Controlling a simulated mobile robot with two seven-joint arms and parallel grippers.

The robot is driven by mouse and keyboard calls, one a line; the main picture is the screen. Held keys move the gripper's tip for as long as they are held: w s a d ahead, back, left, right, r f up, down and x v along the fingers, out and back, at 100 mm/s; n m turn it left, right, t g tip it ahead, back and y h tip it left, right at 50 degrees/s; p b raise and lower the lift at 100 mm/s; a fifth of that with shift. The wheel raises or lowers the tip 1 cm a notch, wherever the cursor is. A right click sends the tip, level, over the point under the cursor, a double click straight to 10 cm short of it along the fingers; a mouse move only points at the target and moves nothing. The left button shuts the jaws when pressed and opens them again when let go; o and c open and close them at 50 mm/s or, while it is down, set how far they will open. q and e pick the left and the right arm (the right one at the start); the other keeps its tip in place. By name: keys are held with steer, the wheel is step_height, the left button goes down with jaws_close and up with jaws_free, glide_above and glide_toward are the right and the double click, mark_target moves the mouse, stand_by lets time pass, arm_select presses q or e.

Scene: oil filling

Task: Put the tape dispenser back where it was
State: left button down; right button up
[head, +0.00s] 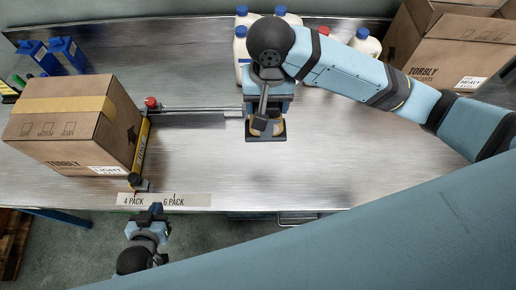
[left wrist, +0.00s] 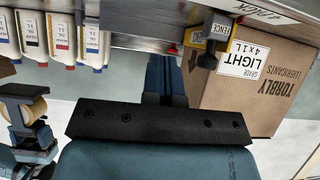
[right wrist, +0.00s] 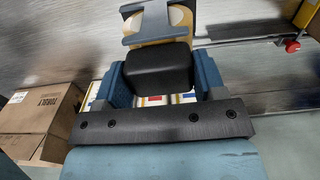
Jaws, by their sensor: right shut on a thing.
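The tape dispenser (head: 265,134) has a black handle, a grey frame and a tan tape roll. My right gripper (head: 268,103) is shut on it and holds it over the middle of the metal table. In the right wrist view the black handle (right wrist: 158,66) sits between my two blue fingers, with the tape roll beyond it. The dispenser also shows at the left of the left wrist view (left wrist: 28,108). Whether its base touches the table is hard to tell. My left gripper (head: 152,217) is shut and empty, by the table's front edge, below the pack label strip, away from the dispenser.
A taped TORBLY carton (head: 70,120) stands at left against a yellow fence (head: 141,150). A rail (head: 190,110) with a red knob (head: 152,102) runs behind. White bottles (head: 242,45) stand at the back, blue containers (head: 68,52) back left, another carton (head: 455,45) back right. Front middle table is clear.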

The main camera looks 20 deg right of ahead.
steer(key=shift+s+a, duration=0.25)
steer(key=f, duration=0.3)
steer(key=shift+s, duration=0.25)
arm_select(q)
steer(key=shift+s+d, duration=0.15)
steer(key=shift+s, duration=0.8)
arm_select(e)
step_height(320, 180, down, 17)
steer(key=shift+r, duration=0.2)
steer(key=o, duration=0.9)
steer(key=shift+f, duration=0.1)
arm_select(q)
steer(key=shift+f, duration=0.1)
arm_select(e)
steer(key=shift+w, duration=0.1)
